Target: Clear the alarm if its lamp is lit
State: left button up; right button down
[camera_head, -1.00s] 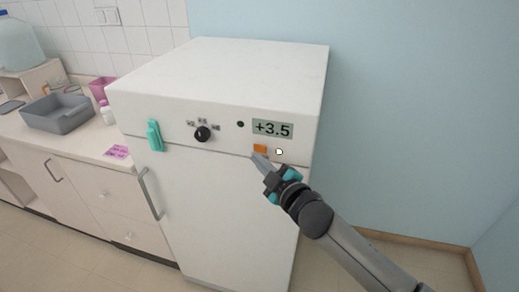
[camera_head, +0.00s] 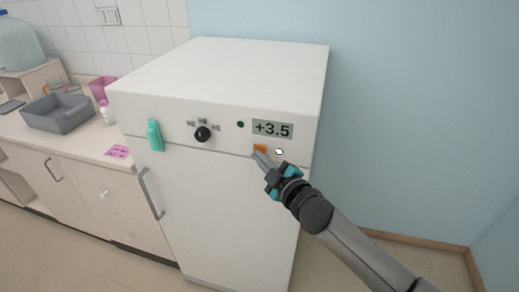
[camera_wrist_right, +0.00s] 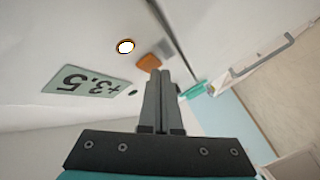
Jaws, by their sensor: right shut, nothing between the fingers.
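The white cabinet (camera_head: 225,142) has a display (camera_head: 272,129) reading +3.5. Below it are an orange button (camera_head: 260,148) and a small round white lamp (camera_head: 279,152). In the right wrist view the lamp (camera_wrist_right: 125,46) is bright white with an amber rim and looks lit; the orange button (camera_wrist_right: 149,60) is beside it. My right gripper (camera_head: 259,156) is shut and empty, its fingertips at the lower edge of the button, partly covering it in the head view. In the wrist view the fingertips (camera_wrist_right: 160,73) are close to the button; contact cannot be told. My left gripper is not in view.
A black knob (camera_head: 202,134) and a dark round dot (camera_head: 240,124) are on the same panel. A teal clip-like piece (camera_head: 155,135) is at the panel's left, above the door handle (camera_head: 151,193). A counter with a grey basin (camera_head: 57,115) stands left; the right side is open floor.

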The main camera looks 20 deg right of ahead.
jog(key=shift+w+d, duration=0.15)
jog(key=shift+w, duration=0.05)
dwell(0.6)
jog(key=shift+s+a+p, duration=0.35)
jog(key=shift+s+a, duration=0.05)
jog(key=shift+s, duration=0.25)
jog(key=s+a, duration=0.1)
jog(key=s, duration=0.1)
jog(key=s+a+p, duration=0.1)
jog(key=s, duration=0.1)
jog(key=shift+a, duration=0.4)
dwell(0.4)
